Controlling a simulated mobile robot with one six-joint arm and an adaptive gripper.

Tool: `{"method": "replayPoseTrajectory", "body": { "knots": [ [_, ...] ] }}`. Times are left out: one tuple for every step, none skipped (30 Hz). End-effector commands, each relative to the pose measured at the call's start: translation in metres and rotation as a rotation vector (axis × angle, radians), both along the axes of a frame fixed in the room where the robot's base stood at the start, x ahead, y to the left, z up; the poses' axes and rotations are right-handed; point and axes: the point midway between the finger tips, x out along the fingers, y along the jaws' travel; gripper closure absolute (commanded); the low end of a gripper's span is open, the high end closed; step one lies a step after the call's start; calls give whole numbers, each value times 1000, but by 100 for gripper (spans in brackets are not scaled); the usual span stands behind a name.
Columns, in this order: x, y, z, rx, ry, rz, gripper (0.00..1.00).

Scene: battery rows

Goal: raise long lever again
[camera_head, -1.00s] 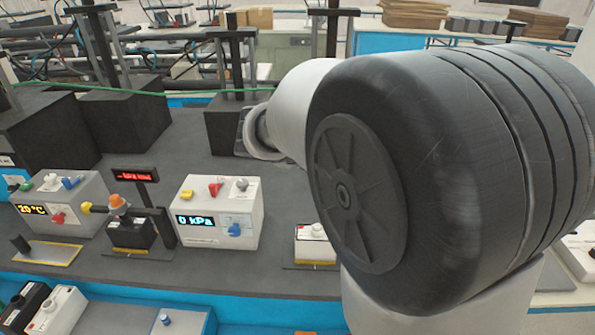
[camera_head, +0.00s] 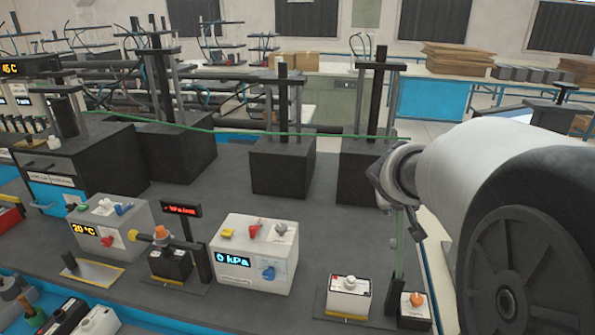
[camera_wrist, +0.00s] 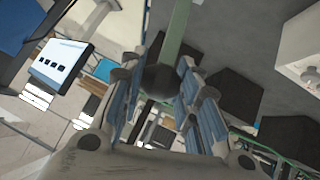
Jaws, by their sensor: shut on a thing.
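The long lever is a thin grey-green bar (camera_head: 400,245) that stands close to upright in the head view, at the right end of the bench. Its foot is by a small white box with an orange knob (camera_head: 416,300). In the wrist view the green bar (camera_wrist: 180,28) runs down to a dark rounded knob (camera_wrist: 160,82) between the blue-padded fingers. My gripper (camera_wrist: 156,72) is shut on this knob end. In the head view my gripper (camera_head: 384,182) is at the top of the lever, and the lever's grip is hidden there.
A white box reading 0 kPa (camera_head: 252,255), a 20 °C box (camera_head: 110,228) and a small white-topped box (camera_head: 348,297) stand on the grey bench. Dark blocks with posts (camera_head: 282,165) stand behind, with a green line across them. Bare bench lies between.

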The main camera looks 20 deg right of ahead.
Motion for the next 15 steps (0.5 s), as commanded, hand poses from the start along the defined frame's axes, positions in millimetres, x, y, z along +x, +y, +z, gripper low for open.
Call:
{"method": "replayPoseTrajectory", "body": {
  "knots": [
    [-3, -2, -1, -4, 10, -3, 100],
    [-3, -2, -2, -4, 10, -4, 100],
    [-3, -2, -2, -4, 11, -4, 100],
    [-3, -3, -2, -4, 11, -4, 100],
    [-3, -3, -2, -3, 12, -5, 100],
    [-3, -3, -2, -4, 12, -5, 70],
    [-3, -3, -2, -3, 13, -6, 68],
    [-3, -3, -2, -3, 12, -6, 66],
    [-3, -3, -2, -3, 12, -6, 63],
    [-3, -3, -2, -2, 11, -6, 61],
    [-3, -2, -2, -2, 11, -6, 59],
    [-3, -2, -2, -2, 11, -6, 56],
    [-3, -2, -2, -1, 10, -5, 54],
    [-3, -2, -2, -2, 10, -5, 52],
    [-3, -2, -2, -1, 9, -5, 50]
  ]
}}
